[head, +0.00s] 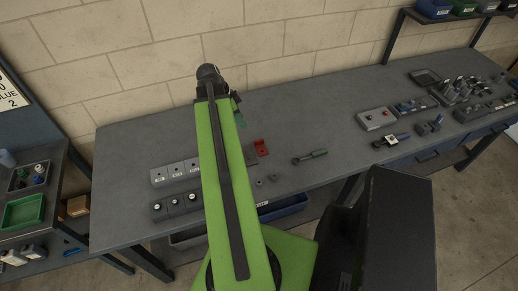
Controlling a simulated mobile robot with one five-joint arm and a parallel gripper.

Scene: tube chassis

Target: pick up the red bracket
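The red bracket (261,148) lies on the grey workbench (330,119), just right of my green arm. It is small, with one part standing up from a flat part. My arm stretches across the bench, and its dark end is near the back of the bench, up and left of the bracket. My gripper's fingers cannot be made out in the head view, so I cannot tell whether they are open or shut. The bracket is clear of my arm in the picture.
Grey blocks (175,173) and black blocks (176,205) stand left of my arm. Bare bench lies behind the bracket.

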